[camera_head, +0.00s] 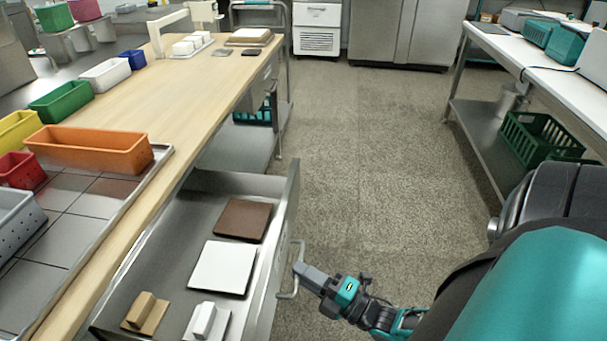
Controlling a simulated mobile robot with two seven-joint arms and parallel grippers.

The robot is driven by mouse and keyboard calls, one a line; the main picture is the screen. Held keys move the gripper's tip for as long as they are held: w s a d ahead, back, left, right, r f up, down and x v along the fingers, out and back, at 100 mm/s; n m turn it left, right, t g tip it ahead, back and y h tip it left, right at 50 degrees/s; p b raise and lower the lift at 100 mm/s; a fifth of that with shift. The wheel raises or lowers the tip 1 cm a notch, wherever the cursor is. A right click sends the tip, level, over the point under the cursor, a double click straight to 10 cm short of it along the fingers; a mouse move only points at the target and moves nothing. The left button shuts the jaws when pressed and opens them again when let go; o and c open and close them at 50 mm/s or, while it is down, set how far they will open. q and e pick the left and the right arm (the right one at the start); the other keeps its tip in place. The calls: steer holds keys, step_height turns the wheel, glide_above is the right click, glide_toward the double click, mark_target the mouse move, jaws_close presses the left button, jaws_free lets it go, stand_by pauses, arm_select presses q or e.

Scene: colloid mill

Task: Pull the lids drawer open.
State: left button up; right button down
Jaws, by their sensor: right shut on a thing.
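The lids drawer (284,225) stands well out from under the wooden worktop at the left, its inside in plain view. In it lie a brown lid (243,220), a white lid (222,267), a tan lid with a raised grip (146,312) and a white lid with a raised grip (207,322). My right gripper (299,270) is shut on the drawer's metal bar handle (292,284), on the outer side of the drawer front. The fingertips are small, and partly merge with the handle. My left gripper is not in view.
The wooden worktop (190,92) carries an orange bin (92,147), a green bin (61,101) and other coloured bins. A white-topped table (545,58) stands at the right, with a green crate (540,137) on its lower shelf. The floor (370,150) between is clear.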

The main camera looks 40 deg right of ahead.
steer(key=c, duration=1.2)
jaws_free()
steer(key=shift+o, duration=0.2)
steer(key=v, duration=1.3)
steer(key=shift+r, duration=0.1)
